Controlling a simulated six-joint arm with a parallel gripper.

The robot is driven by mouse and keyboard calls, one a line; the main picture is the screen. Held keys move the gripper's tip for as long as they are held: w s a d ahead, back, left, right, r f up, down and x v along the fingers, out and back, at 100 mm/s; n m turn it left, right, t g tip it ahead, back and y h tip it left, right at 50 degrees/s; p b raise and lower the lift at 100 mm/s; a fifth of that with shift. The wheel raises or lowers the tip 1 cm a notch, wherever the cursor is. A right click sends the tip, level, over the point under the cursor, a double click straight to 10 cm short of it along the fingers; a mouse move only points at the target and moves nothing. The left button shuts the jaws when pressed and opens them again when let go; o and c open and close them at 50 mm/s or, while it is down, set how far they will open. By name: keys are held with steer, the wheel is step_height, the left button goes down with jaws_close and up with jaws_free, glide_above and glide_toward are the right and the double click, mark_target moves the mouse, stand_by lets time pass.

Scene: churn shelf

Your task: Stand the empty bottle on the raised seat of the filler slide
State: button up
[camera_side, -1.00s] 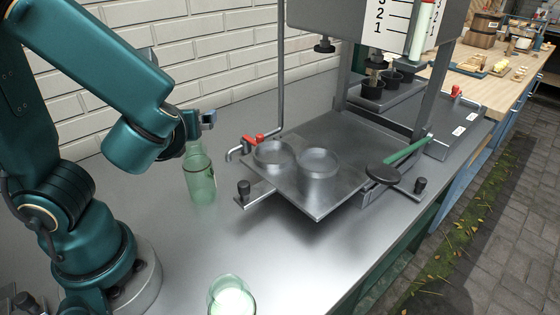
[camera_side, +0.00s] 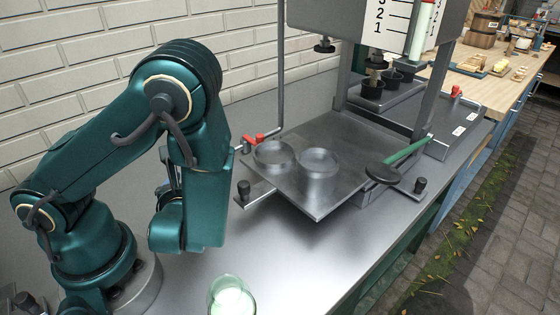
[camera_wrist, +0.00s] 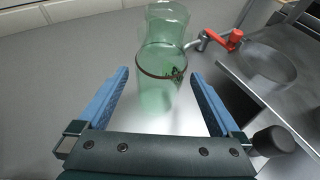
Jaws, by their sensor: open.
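The empty bottle is clear green glass with a dark line around it (camera_wrist: 160,85). It stands upright on the bench in the wrist view; in the side view my arm hides it. My gripper (camera_wrist: 160,77) is open, with one blue-padded finger on each side of the bottle's lower part and a visible gap on both sides. The filler slide is a grey metal plate (camera_side: 345,135) with two round seats, a left one (camera_side: 273,153) and a right one that looks taller (camera_side: 318,162). Both seats are empty. Part of the slide shows at right in the wrist view.
A glass vessel with white contents (camera_side: 232,299) stands at the bench's front. A red-handled tap (camera_side: 252,141) and a black knob (camera_side: 243,188) are at the slide's left edge. The filler's posts and nozzles stand behind. A green-handled lever (camera_side: 405,152) is at right.

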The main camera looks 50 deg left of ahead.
steer(key=shift+x, duration=2.6)
jaws_close()
steer(key=shift+r, duration=0.15)
